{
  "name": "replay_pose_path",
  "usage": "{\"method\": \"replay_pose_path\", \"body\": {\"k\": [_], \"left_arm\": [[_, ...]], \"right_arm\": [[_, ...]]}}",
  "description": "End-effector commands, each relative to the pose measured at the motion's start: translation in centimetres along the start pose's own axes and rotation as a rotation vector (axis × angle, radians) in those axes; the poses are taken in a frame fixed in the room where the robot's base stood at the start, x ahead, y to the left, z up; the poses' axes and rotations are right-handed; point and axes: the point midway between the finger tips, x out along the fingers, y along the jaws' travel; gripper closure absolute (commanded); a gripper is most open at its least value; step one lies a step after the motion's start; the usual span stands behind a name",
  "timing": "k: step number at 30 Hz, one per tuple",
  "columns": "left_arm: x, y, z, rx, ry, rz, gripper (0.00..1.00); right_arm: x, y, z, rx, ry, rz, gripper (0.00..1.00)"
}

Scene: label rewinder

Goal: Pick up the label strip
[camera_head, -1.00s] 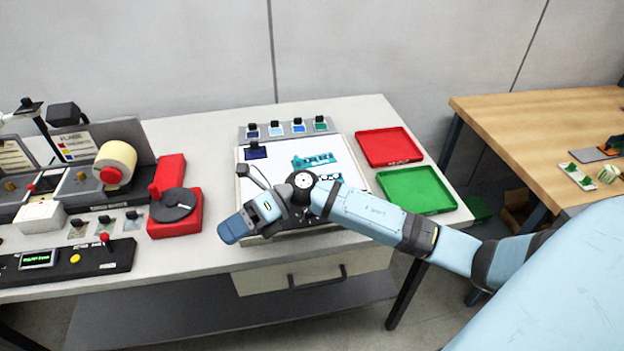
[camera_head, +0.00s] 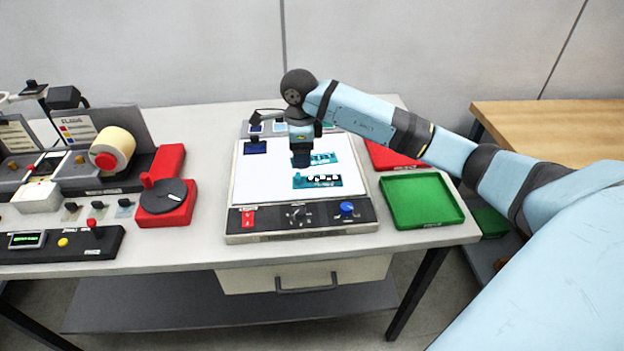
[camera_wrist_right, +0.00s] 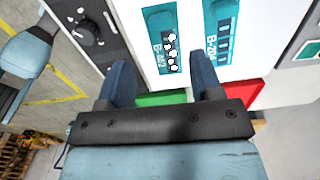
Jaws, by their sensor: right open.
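Two teal label strips lie on the white lit panel. The front strip (camera_head: 318,181) shows white blobs over its printing; in the right wrist view this strip (camera_wrist_right: 165,48) sits between the fingertips. The rear strip (camera_head: 322,158) is partly behind my gripper; the right wrist view shows this strip (camera_wrist_right: 222,36) reading B-204, beyond one finger. My right gripper (camera_head: 301,160) points down over the panel, open with nothing held; in the right wrist view its fingers (camera_wrist_right: 160,62) are wide apart. Whether the fingertips touch the panel cannot be told. My left gripper is not in view.
The light box (camera_head: 237,218) has knobs along its front. A green tray (camera_head: 425,222) and a partly hidden red tray (camera_head: 382,156) lie to its right. A red dial unit (camera_head: 165,221) and a label machine stand left. Sample swatches line the back.

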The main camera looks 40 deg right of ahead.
Motion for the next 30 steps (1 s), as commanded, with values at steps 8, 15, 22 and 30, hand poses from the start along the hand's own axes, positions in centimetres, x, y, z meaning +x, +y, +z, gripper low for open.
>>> {"method": "replay_pose_path", "body": {"k": [8, 15, 22, 30], "left_arm": [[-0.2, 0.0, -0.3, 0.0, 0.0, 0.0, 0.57], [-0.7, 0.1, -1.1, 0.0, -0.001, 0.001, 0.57], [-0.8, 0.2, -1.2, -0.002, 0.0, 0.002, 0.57], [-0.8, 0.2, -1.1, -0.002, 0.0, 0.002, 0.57]], "right_arm": [[2.9, 0.0, 0.1, 0.0, -0.002, 0.001, 0.4], [5.9, -0.1, 0.7, 0.001, -0.002, 0.005, 0.4], [8.0, -0.2, 0.6, 0.0, -0.002, 0.001, 0.4], [8.1, -0.2, 0.6, -0.001, -0.003, 0.0, 0.56]]}}
